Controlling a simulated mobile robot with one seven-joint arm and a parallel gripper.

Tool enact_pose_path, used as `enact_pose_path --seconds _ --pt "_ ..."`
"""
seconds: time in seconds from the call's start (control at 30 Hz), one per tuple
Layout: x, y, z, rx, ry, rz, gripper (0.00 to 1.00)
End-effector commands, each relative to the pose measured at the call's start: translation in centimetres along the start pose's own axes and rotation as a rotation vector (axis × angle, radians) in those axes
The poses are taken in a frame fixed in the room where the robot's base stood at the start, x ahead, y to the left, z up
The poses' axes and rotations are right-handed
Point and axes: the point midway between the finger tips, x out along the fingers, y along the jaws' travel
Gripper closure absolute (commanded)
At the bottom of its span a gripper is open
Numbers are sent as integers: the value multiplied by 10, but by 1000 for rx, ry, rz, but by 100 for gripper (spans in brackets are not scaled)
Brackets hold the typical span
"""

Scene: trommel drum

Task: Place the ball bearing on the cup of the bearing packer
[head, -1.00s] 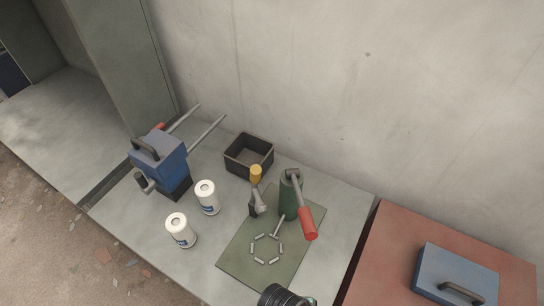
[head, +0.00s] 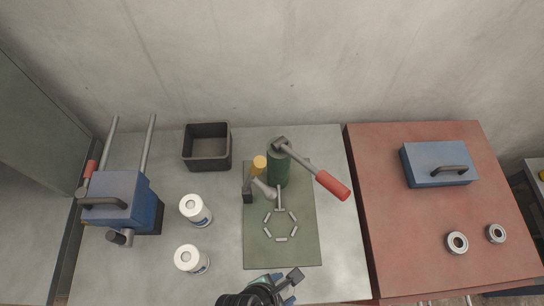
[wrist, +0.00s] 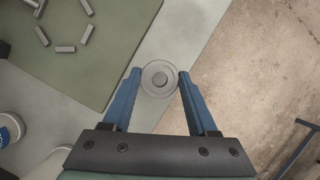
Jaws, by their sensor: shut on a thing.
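My gripper (wrist: 159,76) is shut on a pale grey round piece (wrist: 147,79) with a raised or darker middle; it looks like the ball bearing. In the head view my gripper (head: 284,289) is at the bottom edge, at the front of the green mat (head: 300,252), and hides this piece. At the back of the mat stands a dark green cylinder (head: 278,168) with a lever ending in a red grip (head: 331,185); it may be the bearing packer. Its cup cannot be made out.
Grey rollers (head: 281,240) form a ring on the mat. Two white canisters (head: 194,210), a blue box-shaped device (head: 118,190) with rods and an open black bin (head: 207,148) stand left. On the red table (head: 390,245) are a blue case (head: 430,166) and two metal rings (head: 457,242).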

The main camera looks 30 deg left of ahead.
Motion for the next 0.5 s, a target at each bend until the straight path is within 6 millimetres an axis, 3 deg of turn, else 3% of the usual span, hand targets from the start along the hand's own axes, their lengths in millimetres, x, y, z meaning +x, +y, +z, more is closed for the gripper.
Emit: enact_pose_path --seconds 0.3,0.5 --pt "9 68 32 1 -3 3 99" --pt "16 99 45 0 -2 1 99"
